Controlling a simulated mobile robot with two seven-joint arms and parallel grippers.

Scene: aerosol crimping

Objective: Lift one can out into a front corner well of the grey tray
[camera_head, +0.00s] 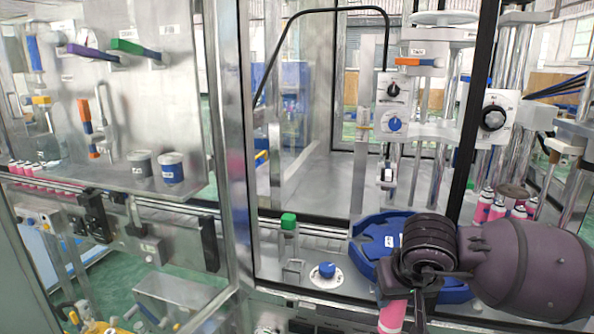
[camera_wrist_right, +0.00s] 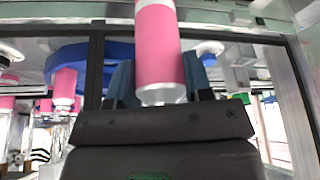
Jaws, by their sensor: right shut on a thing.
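My right gripper (camera_head: 403,290) is in the lower right of the head view, in front of the blue fixture, and is shut on a pink can (camera_head: 391,318). The can hangs below the fingers and is cut off by the bottom edge. In the right wrist view the same pink can (camera_wrist_right: 158,48), with a silver rim, stands between the finger pads. My arm hides part of the scene behind it. No grey tray can be made out in either view. My left gripper is not in view.
A blue fixture (camera_head: 372,238) lies behind my right gripper. Several pink cans (camera_head: 488,208) stand to the right, beyond my arm. A metal door frame (camera_head: 232,150) stands to the left. A blue knob (camera_head: 327,270) and a green button (camera_head: 288,221) sit at the front.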

